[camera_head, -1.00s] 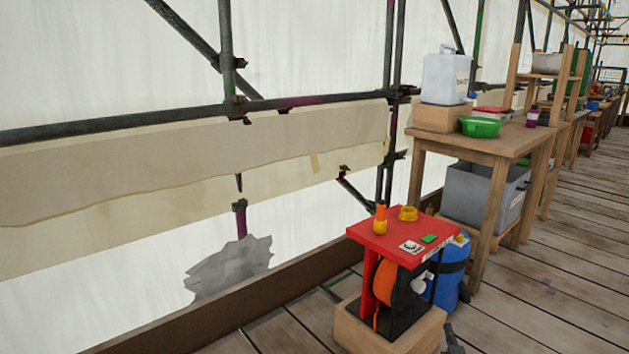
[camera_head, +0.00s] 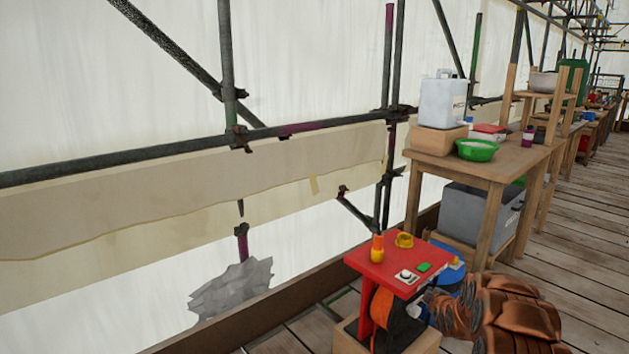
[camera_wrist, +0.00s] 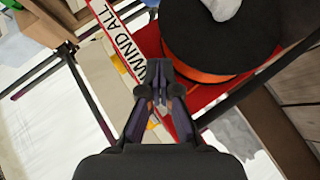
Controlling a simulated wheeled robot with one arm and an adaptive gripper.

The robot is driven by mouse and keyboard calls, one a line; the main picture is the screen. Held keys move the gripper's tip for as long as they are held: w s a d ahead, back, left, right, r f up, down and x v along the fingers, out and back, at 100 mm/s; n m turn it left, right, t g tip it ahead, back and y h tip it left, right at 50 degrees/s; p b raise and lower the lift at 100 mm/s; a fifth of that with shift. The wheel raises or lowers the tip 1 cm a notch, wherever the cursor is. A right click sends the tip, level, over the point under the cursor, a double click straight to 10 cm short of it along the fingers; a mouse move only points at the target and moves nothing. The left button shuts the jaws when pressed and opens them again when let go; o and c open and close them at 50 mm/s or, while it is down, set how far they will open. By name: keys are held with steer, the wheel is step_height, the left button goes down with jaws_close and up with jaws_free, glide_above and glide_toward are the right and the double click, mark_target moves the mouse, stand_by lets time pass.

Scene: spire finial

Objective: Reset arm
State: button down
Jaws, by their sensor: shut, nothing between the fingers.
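My gripper (camera_wrist: 157,88) shows in the wrist view with its dark fingers closed together and nothing between them. It is in front of the red stand (camera_head: 383,274), beside a white label strip (camera_wrist: 128,52) reading "WIND ALL". The black reel drum (camera_wrist: 215,45) with orange cable (camera_wrist: 192,75) is just to the right of the fingertips in that view. Whether the fingers touch the stand I cannot tell. In the head view my brown arm reaches in from the lower right toward the reel; the fingertips cannot be made out there.
The red stand top carries an orange-yellow piece (camera_head: 377,249), a yellow ring (camera_head: 404,240) and a green button (camera_head: 424,267). A blue drum (camera_head: 452,277) stands behind it. A wooden bench (camera_head: 468,166) holds a green bowl (camera_head: 477,150). The plank walkway (camera_head: 590,260) at right is open.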

steer(key=s+a+r+m+g+y+p, duration=0.1)
steer(key=s+a+r+m+g+p, duration=0.2)
steer(key=s+a+r+p, duration=0.6)
steer(key=s+a+r+m+g+p, duration=0.2)
steer(key=s+a+r+m+g, duration=0.15)
steer(key=s+r, duration=1.1)
steer(key=s+a+r+m+g+p, duration=0.1)
steer(key=s+r+p, duration=0.3)
steer(key=s, duration=0.9)
steer(key=s+a+r+m+g+p, duration=0.2)
steer(key=s+a+r+g+p, duration=0.2)
steer(key=s+r, duration=0.4)
steer(key=s+a+r+m+g+p, duration=0.2)
steer(key=s+r, duration=0.5)
steer(key=s, duration=1.2)
steer(key=shift+a+g+y+p, duration=0.15)
steer(key=shift+g+y+p, duration=0.25)
steer(key=shift+g+p, duration=0.45)
steer(key=shift+s+m, duration=0.1)
steer(key=shift+m, duration=0.25)
